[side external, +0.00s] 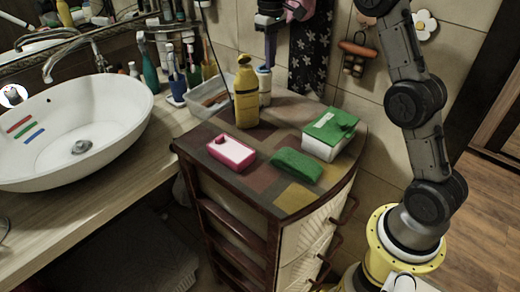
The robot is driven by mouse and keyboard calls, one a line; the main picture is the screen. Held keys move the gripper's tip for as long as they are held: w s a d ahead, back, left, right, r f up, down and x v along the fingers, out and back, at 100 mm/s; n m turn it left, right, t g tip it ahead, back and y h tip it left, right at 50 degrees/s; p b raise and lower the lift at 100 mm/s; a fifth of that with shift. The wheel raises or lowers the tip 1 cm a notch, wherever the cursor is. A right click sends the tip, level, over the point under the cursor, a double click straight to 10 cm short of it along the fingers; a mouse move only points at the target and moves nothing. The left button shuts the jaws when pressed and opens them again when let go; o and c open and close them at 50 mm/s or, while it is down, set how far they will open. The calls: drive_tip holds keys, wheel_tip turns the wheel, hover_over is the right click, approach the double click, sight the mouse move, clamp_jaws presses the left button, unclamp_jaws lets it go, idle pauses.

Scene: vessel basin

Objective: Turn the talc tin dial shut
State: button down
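A small white cylinder with a blue top (264,84), likely the talc tin, stands upright at the back of the cabinet top. A yellow bottle (247,98) in front partly hides it, and its dial is too small to make out. My gripper (270,62) points down from the top of the side view, with its tip just above or at the blue top. I cannot tell whether they touch or whether the fingers are apart.
On the cabinet top (293,199) are a pink dish (231,151), a green sponge (297,164) and a white box with a green lid (329,134). A clear tray (209,98) lies left of the bottle. A white basin (75,125) stands at the left.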

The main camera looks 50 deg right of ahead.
drive_tip(key=shift+r, duration=3.45)
